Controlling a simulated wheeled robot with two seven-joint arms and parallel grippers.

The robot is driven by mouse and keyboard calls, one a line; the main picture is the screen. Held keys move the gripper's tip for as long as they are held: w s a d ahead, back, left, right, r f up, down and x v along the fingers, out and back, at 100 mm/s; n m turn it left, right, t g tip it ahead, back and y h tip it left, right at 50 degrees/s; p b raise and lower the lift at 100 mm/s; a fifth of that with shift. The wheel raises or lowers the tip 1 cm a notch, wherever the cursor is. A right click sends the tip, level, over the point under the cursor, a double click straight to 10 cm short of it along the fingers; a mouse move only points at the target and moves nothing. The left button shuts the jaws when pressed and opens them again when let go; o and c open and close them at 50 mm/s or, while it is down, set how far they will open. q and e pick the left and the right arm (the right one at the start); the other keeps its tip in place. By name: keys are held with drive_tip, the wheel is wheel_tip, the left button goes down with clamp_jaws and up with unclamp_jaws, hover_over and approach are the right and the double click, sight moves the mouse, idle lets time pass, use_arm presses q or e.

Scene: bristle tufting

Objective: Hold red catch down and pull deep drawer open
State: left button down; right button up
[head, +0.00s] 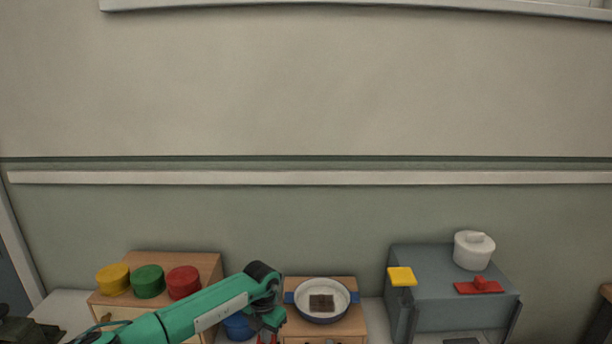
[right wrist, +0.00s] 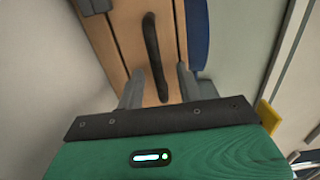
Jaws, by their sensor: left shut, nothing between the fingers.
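My left gripper (head: 266,337) is at the bottom edge of the head view, at the left side of the middle wooden cabinet (head: 361,322). It is shut with nothing in it; its tips are partly cut off. A small red piece shows at these tips; I cannot tell whether it is the catch. Another red piece (head: 478,287) lies on the grey cabinet. In the right wrist view, my right gripper (right wrist: 158,85) is open, with a dark bar handle (right wrist: 153,55) between its fingers. The handle is on a wooden drawer front (right wrist: 125,25). I cannot tell whether the fingers touch it.
A pan (head: 322,301) with a brown block stands on the middle cabinet. Left are a wooden box (head: 195,262) with yellow, green and red cylinders, and a blue object (head: 238,327) partly behind my arm. The grey cabinet (head: 440,262) carries a white pot (head: 474,250) and yellow tab (head: 401,276).

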use_arm(q)
drive_tip(key=shift+f, duration=0.65)
use_arm(e)
clamp_jaws()
